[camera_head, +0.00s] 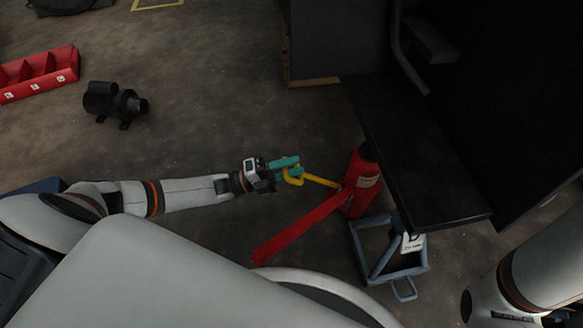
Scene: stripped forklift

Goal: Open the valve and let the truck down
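A red jack (361,183) stands upright under the edge of the dark truck (415,150). A long red bar (300,230) slopes from its base toward the lower left. A yellow valve lever (320,181) sticks out from the jack to the left and has a bent end. My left gripper (289,168) has teal fingers at that bent end, touching or very near it. The fingers lie close together, and I cannot tell whether they grip the yellow lever. My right arm enters at the lower right, with its gripper out of view.
A black motor-like part (113,104) and a red divided bin (38,75) lie on the floor at upper left. The floor between them and the truck is clear.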

